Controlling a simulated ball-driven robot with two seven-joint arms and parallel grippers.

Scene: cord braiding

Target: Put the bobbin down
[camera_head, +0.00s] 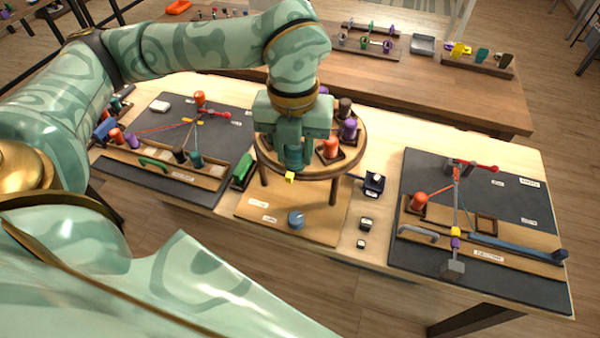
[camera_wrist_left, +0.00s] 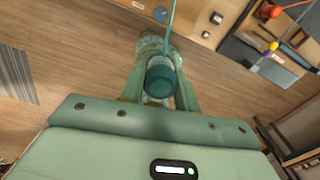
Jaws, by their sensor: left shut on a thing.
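My left gripper (camera_head: 293,150) is over the front left of the round wooden braiding stand (camera_head: 360,150). It is shut on a teal bobbin (camera_wrist_left: 160,78), seen end-on between the fingers in the left wrist view. A teal cord (camera_wrist_left: 171,22) runs from the bobbin to the top of that view. In the head view the gripper covers much of the stand's top. An orange bobbin (camera_head: 330,148), a purple bobbin (camera_head: 349,128) and a dark bobbin (camera_head: 344,107) sit around the stand's right side. I cannot tell whether the teal bobbin touches the stand. My right gripper is out of view.
A dark mat (camera_head: 225,122) with bobbins and cords lies left, another dark mat (camera_head: 415,175) with an orange bobbin (camera_head: 419,201) right. A blue round knob (camera_head: 296,219) is on the board before the stand. A rear bench (camera_head: 480,95) holds racks.

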